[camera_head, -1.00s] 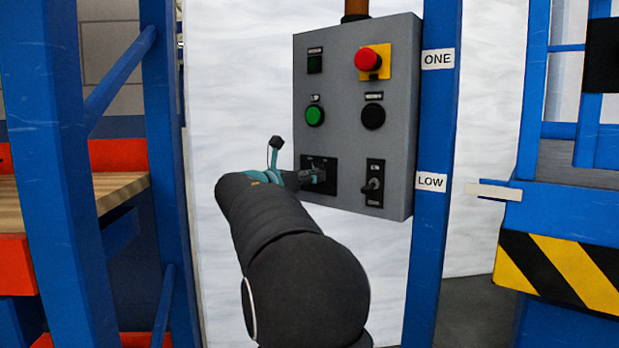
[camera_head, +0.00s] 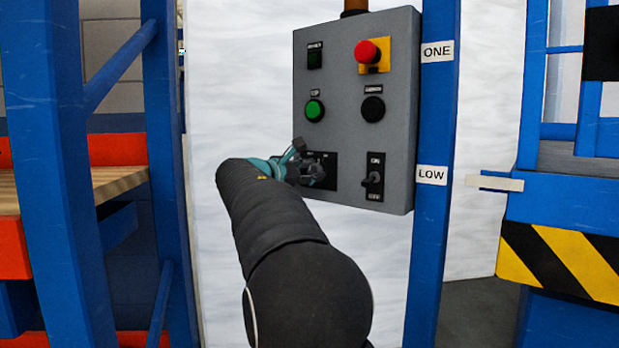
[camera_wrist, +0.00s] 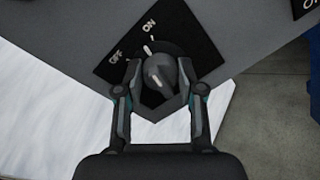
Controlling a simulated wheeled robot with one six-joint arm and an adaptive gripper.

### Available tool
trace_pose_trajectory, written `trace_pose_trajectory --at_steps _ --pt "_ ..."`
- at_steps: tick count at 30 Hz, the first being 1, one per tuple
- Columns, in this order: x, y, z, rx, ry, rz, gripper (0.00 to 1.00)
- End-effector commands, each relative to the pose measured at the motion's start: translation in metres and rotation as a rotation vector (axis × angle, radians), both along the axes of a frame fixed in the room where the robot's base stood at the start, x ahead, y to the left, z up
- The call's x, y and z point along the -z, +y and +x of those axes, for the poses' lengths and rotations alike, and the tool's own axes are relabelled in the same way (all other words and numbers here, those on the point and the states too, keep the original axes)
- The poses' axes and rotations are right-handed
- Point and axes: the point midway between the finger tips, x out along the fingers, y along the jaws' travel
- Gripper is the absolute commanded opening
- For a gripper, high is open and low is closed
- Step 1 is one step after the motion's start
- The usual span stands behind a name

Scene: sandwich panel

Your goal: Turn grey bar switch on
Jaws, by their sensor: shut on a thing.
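The grey bar switch (camera_wrist: 158,72) shows in the wrist view on a black plate (camera_wrist: 184,35) marked OFF and ON. The white mark at its tip points close to the ON mark. My gripper (camera_wrist: 156,72) is shut on the switch, with one finger on each side of it. In the head view my gripper (camera_head: 314,172) is at the lower left of the grey panel (camera_head: 342,95) and hides most of the switch.
The panel also carries a red button (camera_head: 367,52) on yellow, a green button (camera_head: 314,110), a black button (camera_head: 373,109) and a toggle switch (camera_head: 374,180). A blue post (camera_head: 432,120) labelled ONE and LOW stands right of the panel.

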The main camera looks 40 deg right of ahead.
Motion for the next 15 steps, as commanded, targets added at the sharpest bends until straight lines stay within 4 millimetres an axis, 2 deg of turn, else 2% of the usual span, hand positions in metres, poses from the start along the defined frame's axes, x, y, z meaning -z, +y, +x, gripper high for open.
trace_pose_trajectory --at_steps 6,15 --pt "0.0005 0.0007 0.0013 -0.007 -0.153 0.033 0.03" --pt "-0.0010 0.0007 0.0011 -0.008 -0.275 0.063 0.03"
